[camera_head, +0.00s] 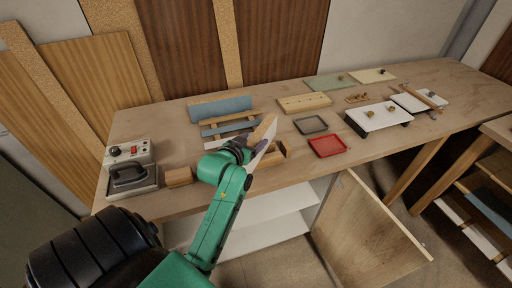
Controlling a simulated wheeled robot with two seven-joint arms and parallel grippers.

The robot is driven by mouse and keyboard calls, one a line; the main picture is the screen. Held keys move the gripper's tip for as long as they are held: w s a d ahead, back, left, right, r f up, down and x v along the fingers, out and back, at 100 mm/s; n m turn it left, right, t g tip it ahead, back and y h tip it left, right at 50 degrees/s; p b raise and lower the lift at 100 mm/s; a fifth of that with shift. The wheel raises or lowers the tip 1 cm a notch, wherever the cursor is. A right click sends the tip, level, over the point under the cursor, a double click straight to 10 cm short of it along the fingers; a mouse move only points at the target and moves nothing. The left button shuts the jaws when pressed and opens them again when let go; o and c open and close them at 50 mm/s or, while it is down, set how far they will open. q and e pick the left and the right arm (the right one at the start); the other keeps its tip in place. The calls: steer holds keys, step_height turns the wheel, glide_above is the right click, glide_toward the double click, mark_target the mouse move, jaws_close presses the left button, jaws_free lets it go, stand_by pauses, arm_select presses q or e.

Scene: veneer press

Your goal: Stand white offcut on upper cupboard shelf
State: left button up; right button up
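My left gripper (254,150) reaches over the front of the workbench. Its dark fingers appear shut on a thin, tilted white offcut (263,146), which has a tan strip beside its upper end. The arm hides part of the grip. The open cupboard (320,190) is under the bench, below the gripper. Its white upper shelf (288,200) and lower shelf (262,236) show partly behind my arm. The cupboard door (366,236) hangs open to the right. My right gripper is not in view.
A wooden rack with blue-grey strips (222,107) stands behind the gripper. A clothes iron (130,176) and wooden block (179,177) are at left. A red tray (327,146), dark tray (310,125) and white board (378,117) lie right. Bare bench surrounds them.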

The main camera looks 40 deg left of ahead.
arm_select(q)
steer(key=shift+s, duration=0.1)
jaws_close()
stand_by(1.0)
steer(key=shift+r, duration=0.1)
